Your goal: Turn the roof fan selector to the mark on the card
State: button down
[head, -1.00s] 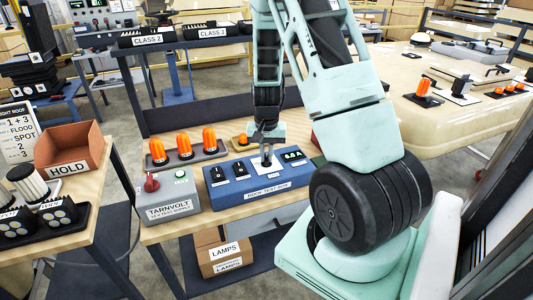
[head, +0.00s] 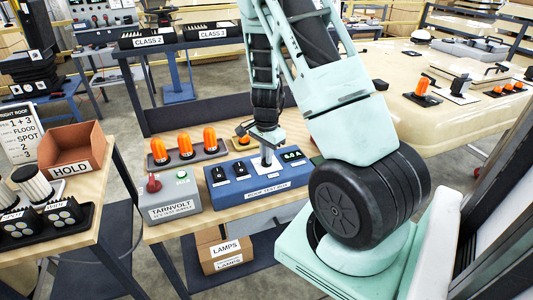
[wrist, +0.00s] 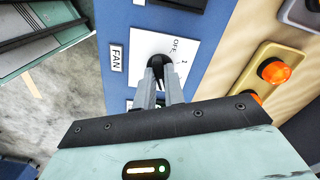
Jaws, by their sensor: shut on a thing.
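The roof fan selector is a black knob (wrist: 156,62) on a white plate (wrist: 178,40) marked OFF and 1, beside a FAN label. Other plate marks are hidden behind my fingers. My gripper (wrist: 160,78) points down at the blue test box and is shut on the knob. In the head view my gripper (head: 266,156) stands over the box (head: 258,190), hiding the knob. The card (head: 20,132) at the far left is headed RIGHT ROOF; it shows "1 + 3", FLOOD, SPOT, 2 and 3, with small row names hard to read.
The box also carries black switches (head: 240,170) and a green-lit display (head: 292,155). A grey TARNVOLT supply (head: 170,200) with a red knob stands left of it. Orange beacons (head: 185,145) stand behind. A HOLD bin (head: 72,150) sits on the left bench.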

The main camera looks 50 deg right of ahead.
jog(key=shift+r, duration=0.1)
dwell(0.3)
jog(key=c, duration=1.5)
grip_release()
notch_tip(320, 180, up, 17)
jog(key=shift+r, duration=0.15)
